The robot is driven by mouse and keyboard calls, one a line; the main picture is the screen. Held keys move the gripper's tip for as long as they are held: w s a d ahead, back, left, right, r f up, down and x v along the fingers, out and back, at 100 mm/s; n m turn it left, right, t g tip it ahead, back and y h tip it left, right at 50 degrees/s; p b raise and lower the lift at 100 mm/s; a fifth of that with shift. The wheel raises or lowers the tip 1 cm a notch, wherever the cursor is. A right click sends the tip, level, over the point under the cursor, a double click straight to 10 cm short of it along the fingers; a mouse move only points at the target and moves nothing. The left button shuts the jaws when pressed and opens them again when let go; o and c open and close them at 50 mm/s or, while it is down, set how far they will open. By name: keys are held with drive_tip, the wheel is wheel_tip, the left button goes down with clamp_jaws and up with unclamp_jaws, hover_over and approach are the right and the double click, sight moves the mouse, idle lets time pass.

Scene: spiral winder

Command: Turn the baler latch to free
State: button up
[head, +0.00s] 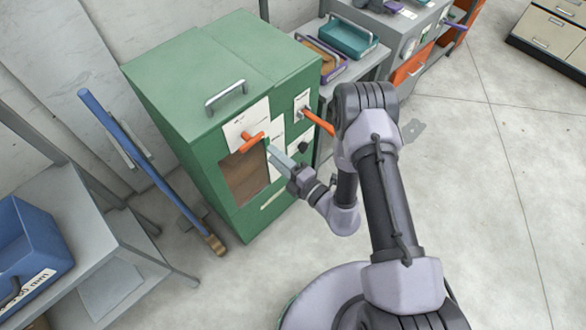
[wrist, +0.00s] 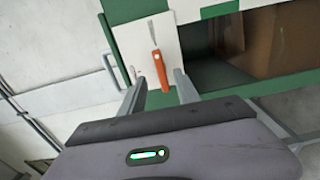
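The baler appears to be the green cabinet (head: 215,95). An orange handle (head: 251,142) sits on a white plate on its front, above a window opening; it seems to be the latch. My gripper (head: 270,151) is just in front of the plate, to the right of the handle in the head view. In the wrist view my gripper's fingers (wrist: 160,77) are apart, with the handle's free end showing between them. I cannot tell whether they touch it.
A second orange lever (head: 318,121) with its own white label is on the cabinet's right part, near my arm. A blue-handled broom (head: 150,165) leans at left. A blue bin (head: 30,250) stands on a grey table. Trays (head: 347,38) sit behind. The floor at right is clear.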

drive_tip(key=v, duration=0.8)
drive_tip(key=shift+s+p, duration=0.2)
drive_tip(key=shift+p, duration=0.15)
drive_tip(key=s+a+r+n+g+y+b, duration=0.1)
drive_tip(key=s+a+r+n+g+y, duration=0.15)
drive_tip(key=r+n+g, duration=0.5)
drive_tip(key=s+a+r+n+g+y+b, duration=0.1)
drive_tip(key=s+a+r+n+g+y, duration=0.2)
drive_tip(key=r+n, duration=0.65)
drive_tip(key=s+d+r+n+g+h+b, duration=0.2)
drive_tip(key=s+r+n+g+h, duration=0.2)
drive_tip(key=s+n+g+h, duration=0.5)
drive_tip(key=d+r+n+t+h+b, duration=0.1)
drive_tip(key=d+r+n+t+h, duration=0.1)
drive_tip(key=d+n+t+h, duration=0.2)
drive_tip(key=d+r+n+t+h+b, duration=0.1)
drive_tip(key=d+n+t+h, duration=0.3)
drive_tip(key=d+n+t, duration=0.5)
drive_tip(key=d+r, duration=0.1)
drive_tip(key=d, duration=0.2)
drive_tip(key=shift+w+d+r+n+t, duration=0.15)
drive_tip(key=shift+d+r+n+t, duration=0.05)
drive_tip(key=shift+r+n+t, duration=0.2)
